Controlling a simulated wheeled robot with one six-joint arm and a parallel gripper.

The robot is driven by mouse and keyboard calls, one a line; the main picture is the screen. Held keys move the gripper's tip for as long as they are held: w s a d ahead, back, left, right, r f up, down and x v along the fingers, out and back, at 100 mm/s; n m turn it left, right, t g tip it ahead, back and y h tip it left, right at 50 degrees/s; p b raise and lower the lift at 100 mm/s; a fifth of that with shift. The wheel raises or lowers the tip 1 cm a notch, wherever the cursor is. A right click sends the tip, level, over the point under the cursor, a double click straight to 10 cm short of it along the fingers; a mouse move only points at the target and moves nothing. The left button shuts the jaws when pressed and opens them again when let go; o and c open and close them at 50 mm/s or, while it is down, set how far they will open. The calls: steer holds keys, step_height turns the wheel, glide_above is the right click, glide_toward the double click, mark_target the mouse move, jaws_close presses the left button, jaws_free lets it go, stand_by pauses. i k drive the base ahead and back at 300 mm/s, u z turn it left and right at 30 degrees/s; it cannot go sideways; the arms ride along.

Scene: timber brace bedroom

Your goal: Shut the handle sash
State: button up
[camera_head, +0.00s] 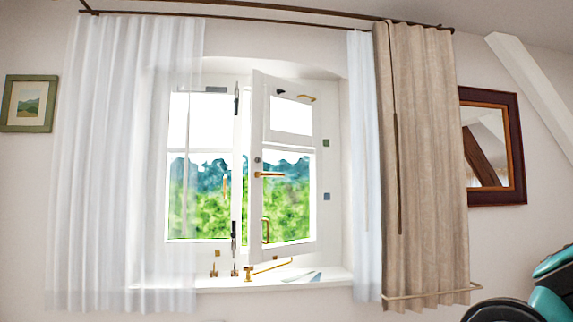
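The handle sash (284,143) is the right white window sash, with a brass lever handle (268,174) near its left edge. It stands ajar, its left edge swung into the room and its right edge farther back by the right reveal. The handle lies about level, pointing right. The left sash (203,152) sits in the frame behind the sheer curtain and looks closed. A strip of outdoor view shows between the two sashes. My gripper is not in view; only dark and teal parts, apparently of my arm, show at the lower right, well away from the sash.
A sheer curtain (117,165) hangs at left; a narrow sheer (363,165) and a beige curtain (425,160) hang at right, between the window and my arm. A brass stay (268,267) lies by the sill (335,276). A mirror (519,150) hangs at right.

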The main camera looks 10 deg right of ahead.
mark_target(257, 253)
steer(key=u, duration=0.5)
steer(key=i, duration=1.7)
steer(key=z, duration=0.5)
